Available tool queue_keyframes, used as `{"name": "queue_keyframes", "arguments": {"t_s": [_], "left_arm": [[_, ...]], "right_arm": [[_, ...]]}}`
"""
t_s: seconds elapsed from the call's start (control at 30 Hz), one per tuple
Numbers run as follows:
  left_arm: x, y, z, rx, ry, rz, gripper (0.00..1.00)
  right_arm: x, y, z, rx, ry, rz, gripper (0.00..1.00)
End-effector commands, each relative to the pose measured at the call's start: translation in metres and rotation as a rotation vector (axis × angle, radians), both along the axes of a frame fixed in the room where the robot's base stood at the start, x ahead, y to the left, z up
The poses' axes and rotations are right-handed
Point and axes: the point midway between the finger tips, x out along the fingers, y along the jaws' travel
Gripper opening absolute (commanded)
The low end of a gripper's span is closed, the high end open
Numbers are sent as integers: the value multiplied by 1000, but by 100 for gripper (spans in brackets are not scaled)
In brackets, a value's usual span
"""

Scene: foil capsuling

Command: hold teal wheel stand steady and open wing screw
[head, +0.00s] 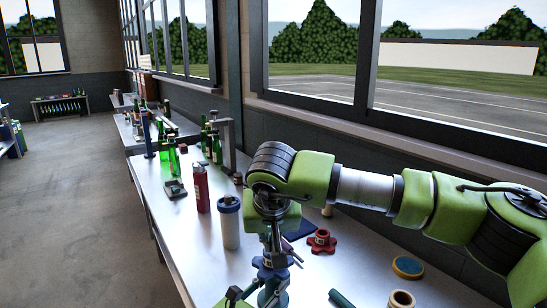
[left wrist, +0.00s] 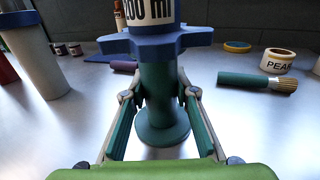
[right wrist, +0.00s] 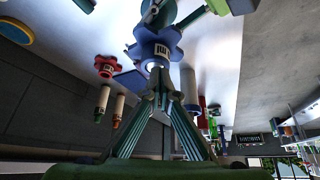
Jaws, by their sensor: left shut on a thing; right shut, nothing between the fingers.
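The teal wheel stand (head: 273,298) stands upright on the table, topped by a blue star-shaped wheel (head: 272,270). In the left wrist view its teal column (left wrist: 162,95) rises between the fingers of my left gripper (left wrist: 160,98), which is shut on it below the blue wheel (left wrist: 155,42). A label ending in "ml" shows above the wheel. My right gripper (right wrist: 158,72) points down with its fingertips together and empty, close to the blue wheel (right wrist: 160,42) in the right wrist view. I cannot make out the wing screw; the right gripper may hide it.
A red star wheel (head: 321,242), a yellow-rimmed ring (head: 407,267), a cream ring (head: 401,299) and a teal-handled brush (head: 341,299) lie to the right. A grey cylinder with a blue top (head: 229,224) and a red bottle (head: 201,188) stand to the left.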

Motion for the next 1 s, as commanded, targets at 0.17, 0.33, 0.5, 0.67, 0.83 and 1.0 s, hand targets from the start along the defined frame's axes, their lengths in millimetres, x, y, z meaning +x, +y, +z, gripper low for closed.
{"name": "queue_keyframes", "arguments": {"t_s": [0.17, 0.33, 0.5, 0.67, 0.83, 1.0], "left_arm": [[-1, -2, 1, 3, -4, -5, 0], [-1, -2, 1, 3, -3, -4, 0], [-1, -1, 1, 1, -2, -3, 0], [0, -1, 1, 1, -2, -3, 0], [0, -1, 1, 0, -1, -2, 0], [0, -1, 1, 0, -1, -2, 0]], "right_arm": [[0, 1, 1, 3, -4, 3, 0], [-5, 2, 1, 2, -4, 3, 0], [-8, 2, 3, 2, -3, 1, 0], [-7, 2, 17, 1, -6, 0, 0], [-7, 2, 38, 1, -5, 0, 0], [-7, 2, 56, 1, -4, 0, 0]]}}
